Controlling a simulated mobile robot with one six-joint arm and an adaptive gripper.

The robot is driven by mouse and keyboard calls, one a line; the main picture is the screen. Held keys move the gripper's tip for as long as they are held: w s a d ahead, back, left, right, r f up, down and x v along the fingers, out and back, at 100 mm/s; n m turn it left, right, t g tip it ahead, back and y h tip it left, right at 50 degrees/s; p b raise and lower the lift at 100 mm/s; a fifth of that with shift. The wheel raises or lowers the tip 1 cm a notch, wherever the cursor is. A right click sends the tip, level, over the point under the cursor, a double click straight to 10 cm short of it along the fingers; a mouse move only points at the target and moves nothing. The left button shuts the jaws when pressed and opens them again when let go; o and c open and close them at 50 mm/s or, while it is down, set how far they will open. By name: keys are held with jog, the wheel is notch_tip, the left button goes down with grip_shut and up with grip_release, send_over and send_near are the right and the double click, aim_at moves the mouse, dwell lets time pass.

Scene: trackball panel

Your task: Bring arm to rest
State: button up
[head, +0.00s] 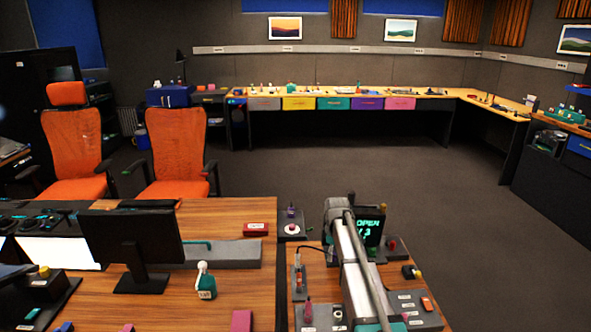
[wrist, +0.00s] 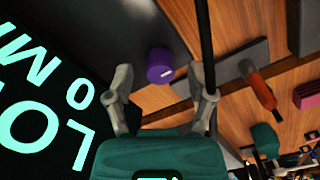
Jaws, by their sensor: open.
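My gripper (wrist: 160,98) shows in the wrist view with its two grey fingers spread apart and nothing between them. A purple cylinder (wrist: 160,66) lies beyond the gap between the fingers, apart from them as far as I can tell. In the head view my arm (head: 352,265) rises over the right part of the wooden desk; I cannot make out the fingers there. Large teal letters on black (wrist: 40,100) fill the left of the wrist view.
A monitor (head: 132,240), a green-and-white bottle (head: 206,283) and a red box (head: 256,230) stand on the desk left of my arm. Small controls surround the arm. Orange chairs (head: 176,145) are behind the desk. The carpet (head: 400,170) beyond is clear.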

jog(key=shift+r+p, duration=4.4)
jog(key=shift+r, duration=0.15)
jog(key=shift+r, duration=0.15)
